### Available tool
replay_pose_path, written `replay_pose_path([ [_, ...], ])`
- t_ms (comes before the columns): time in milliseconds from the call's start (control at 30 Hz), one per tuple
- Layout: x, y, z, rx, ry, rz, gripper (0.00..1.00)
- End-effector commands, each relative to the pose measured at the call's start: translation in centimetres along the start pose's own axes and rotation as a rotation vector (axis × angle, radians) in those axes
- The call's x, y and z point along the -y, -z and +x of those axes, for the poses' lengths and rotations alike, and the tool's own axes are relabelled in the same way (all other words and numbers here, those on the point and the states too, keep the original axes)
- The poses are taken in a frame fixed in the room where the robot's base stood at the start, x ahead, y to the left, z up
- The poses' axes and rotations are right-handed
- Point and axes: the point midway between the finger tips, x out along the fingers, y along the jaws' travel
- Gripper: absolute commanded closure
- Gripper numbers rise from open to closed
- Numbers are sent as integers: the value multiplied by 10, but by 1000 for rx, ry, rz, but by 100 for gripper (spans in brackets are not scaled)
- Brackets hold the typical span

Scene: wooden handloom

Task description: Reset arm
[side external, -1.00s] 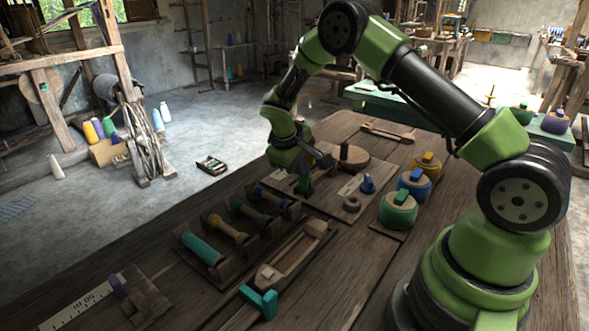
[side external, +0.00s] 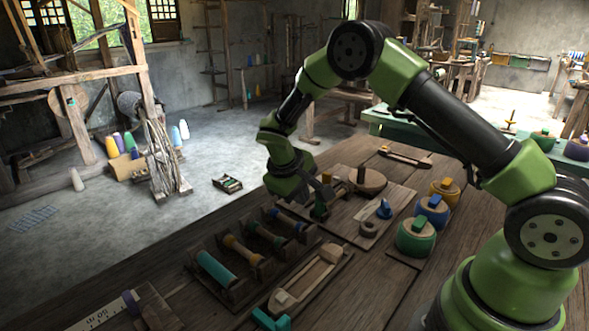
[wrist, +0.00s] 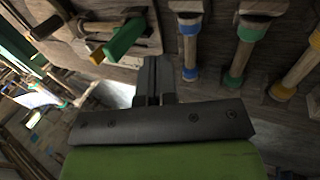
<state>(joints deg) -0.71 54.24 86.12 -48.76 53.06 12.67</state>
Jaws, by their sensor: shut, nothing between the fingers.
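Bobbins with teal (side external: 218,270), yellow and blue parts lie in a rack at front left. A wooden shuttle (side external: 308,279) lies beside it. A blue knob (side external: 384,209) sits between.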

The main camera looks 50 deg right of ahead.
Motion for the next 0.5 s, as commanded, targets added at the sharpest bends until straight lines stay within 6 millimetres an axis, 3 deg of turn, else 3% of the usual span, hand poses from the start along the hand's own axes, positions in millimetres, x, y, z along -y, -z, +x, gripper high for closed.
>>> replay_pose_path([
  [200, -5, 1, -51, -6, 1, 2, 100],
  [500, -8, -2, -85, -7, 9, 7, 100],
])
